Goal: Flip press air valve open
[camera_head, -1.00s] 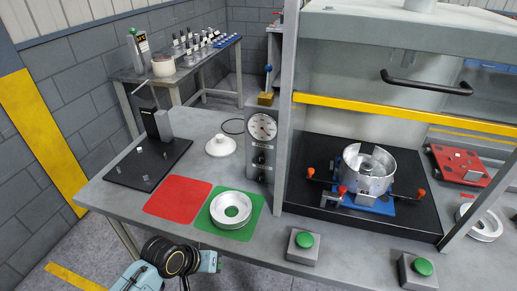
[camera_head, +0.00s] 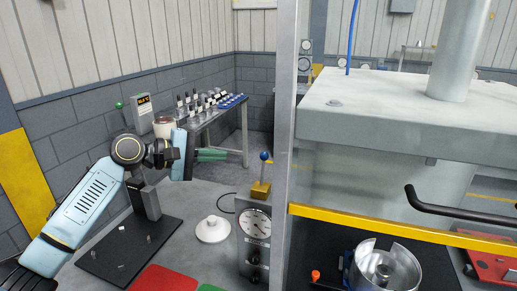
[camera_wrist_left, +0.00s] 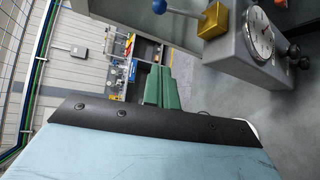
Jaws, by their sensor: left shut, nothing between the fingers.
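The press air valve is a brass block (camera_head: 260,191) on top of the grey gauge box (camera_head: 251,236). Its lever with a blue ball knob (camera_head: 264,156) stands upright in the head view. My left gripper (camera_head: 224,154) has green fingers, shut and empty, pointing right toward the valve. It is left of the knob at about its height in the picture, with a gap between. The fingers (camera_wrist_left: 159,72) look closed together in the wrist view too.
The press frame post (camera_head: 285,150) and yellow guard bar (camera_head: 380,226) stand right of the valve. A shelf table with small parts is behind.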

